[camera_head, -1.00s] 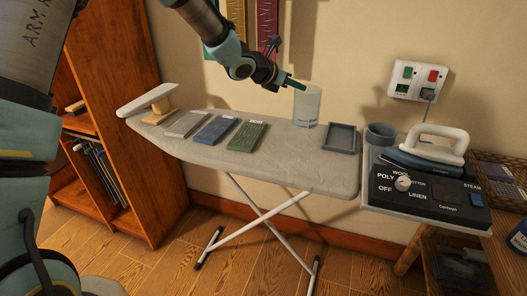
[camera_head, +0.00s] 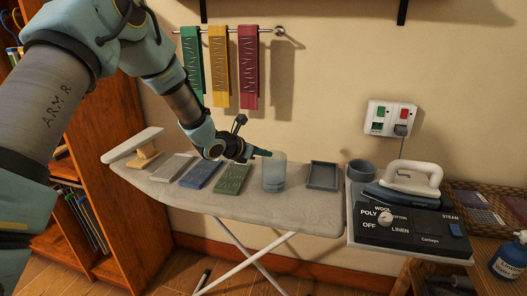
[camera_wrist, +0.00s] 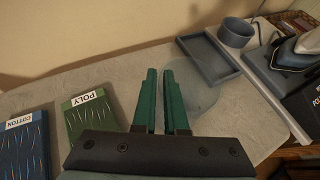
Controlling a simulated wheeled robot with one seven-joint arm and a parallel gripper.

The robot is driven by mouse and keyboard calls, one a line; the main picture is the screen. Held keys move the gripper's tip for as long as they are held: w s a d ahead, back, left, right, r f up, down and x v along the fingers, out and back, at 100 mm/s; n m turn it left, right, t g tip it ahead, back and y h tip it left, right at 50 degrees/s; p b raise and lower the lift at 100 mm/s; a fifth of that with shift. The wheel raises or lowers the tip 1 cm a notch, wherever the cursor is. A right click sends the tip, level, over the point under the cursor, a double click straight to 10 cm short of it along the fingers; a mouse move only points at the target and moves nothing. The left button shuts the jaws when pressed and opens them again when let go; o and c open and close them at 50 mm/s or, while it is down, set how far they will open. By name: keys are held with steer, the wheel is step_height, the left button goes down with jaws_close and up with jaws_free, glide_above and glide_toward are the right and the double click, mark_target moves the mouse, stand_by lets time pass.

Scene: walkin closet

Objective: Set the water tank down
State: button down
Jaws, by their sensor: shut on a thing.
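The water tank (camera_head: 274,174) is a translucent, pale, upright cup at the ironing board (camera_head: 300,212), between the green cloth and the grey tray. My gripper (camera_head: 264,153) is shut on the tank near its rim, reaching in from the left. The tank's base appears at the board's surface, but I cannot tell for sure whether it touches. In the wrist view the green fingers (camera_wrist: 160,78) point away, with the faint round tank (camera_wrist: 203,90) at the right finger.
A grey tray (camera_head: 323,176) lies right of the tank, then a grey round cup (camera_head: 361,170) and the iron (camera_head: 405,182) on its control panel. Green (camera_head: 233,178), blue (camera_head: 201,175) and grey (camera_head: 171,168) cloths lie left. The board's front strip is clear.

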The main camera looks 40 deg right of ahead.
steer(key=shift+f, duration=0.1)
steer(key=c, duration=0.9)
jaws_free()
steer(key=shift+c, duration=0.2)
steer(key=shift+r, duration=0.2)
steer(key=b+v, duration=0.4)
steer(key=v, duration=0.8)
steer(key=shift+b, duration=0.3)
steer(key=shift+f, duration=0.1)
steer(key=s+a+f+m+y, duration=0.1)
steer(key=a+m+y, duration=0.5)
steer(key=a, duration=1.8)
steer(key=s+a+f+m+y, duration=0.2)
steer(key=a+f+m+y, duration=0.2)
steer(key=a+m, duration=1)
steer(key=a+y, duration=0.2)
steer(key=a, duration=0.8)
steer(key=shift+a+t, duration=0.25)
steer(key=shift+t, duration=0.05)
